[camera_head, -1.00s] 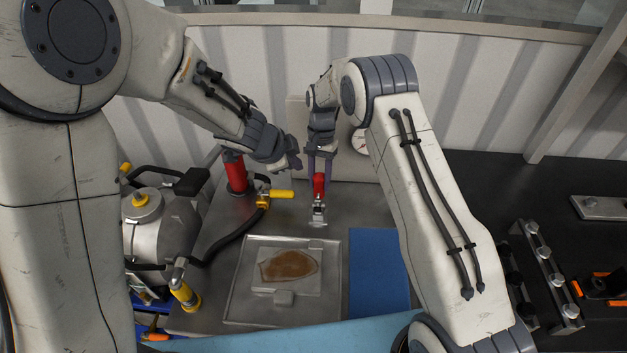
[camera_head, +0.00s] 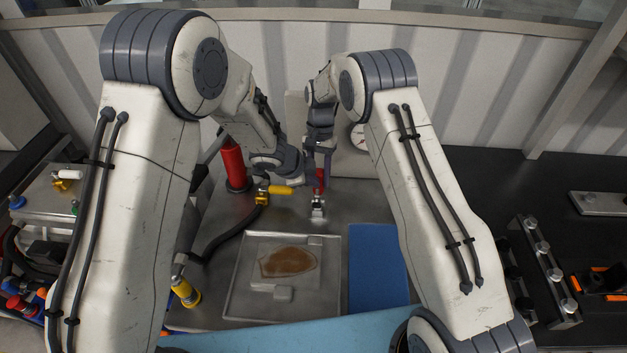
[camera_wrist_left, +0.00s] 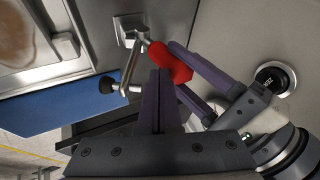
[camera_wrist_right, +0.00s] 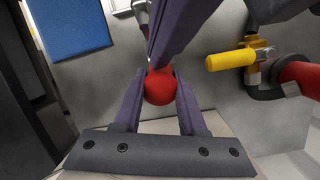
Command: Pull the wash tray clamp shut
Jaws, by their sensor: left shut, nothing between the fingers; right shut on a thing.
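The metal clamp (camera_head: 318,208) stands just behind the wash tray (camera_head: 333,297). Its red handle (camera_head: 320,179) rises toward the back. My right gripper (camera_head: 321,160) is shut on this handle; the right wrist view shows the red grip (camera_wrist_right: 160,88) between its purple fingers. My left gripper (camera_wrist_left: 158,82) is shut and empty, close beside the handle and the right fingers. In the left wrist view, the clamp's bar ends in a black tip (camera_wrist_left: 107,85) standing apart from the tray's edge. Contact between my left fingers and the handle is unclear.
A yellow-handled valve (camera_head: 281,190) and a red cylinder (camera_head: 233,166) stand left of the clamp. A blue mat (camera_head: 378,268) lies right of the tray. A brown-stained piece (camera_head: 287,262) lies in the tray. A gauge (camera_head: 358,137) is behind my right arm.

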